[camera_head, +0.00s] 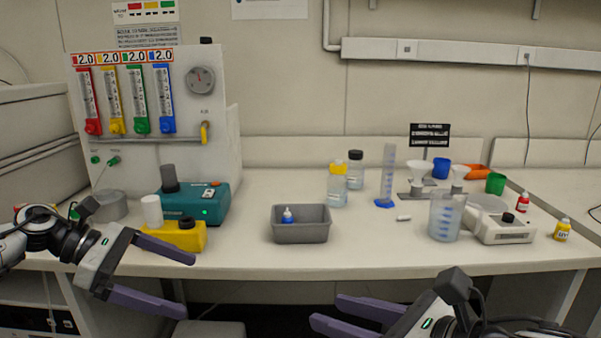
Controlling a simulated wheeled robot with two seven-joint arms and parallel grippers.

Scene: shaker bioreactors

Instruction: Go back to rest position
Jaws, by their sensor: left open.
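My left gripper (180,277) is at the lower left, in front of the bench's front edge. Its two purple fingers are spread wide with nothing between them. My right gripper (335,316) is at the bottom of the view, right of centre, also in front of the bench. Its purple fingers are apart and nothing shows between them. Both grippers are clear of the objects on the bench. The lower part of my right arm is cut off by the frame edge.
A yellow device (187,238) stands nearest my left gripper, beside a teal device (205,205). A grey bin (302,231) holding a small blue-labelled bottle (288,215) sits mid-bench. A beaker (445,217) and a white scale (503,229) stand right. The front bench strip (380,258) is clear.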

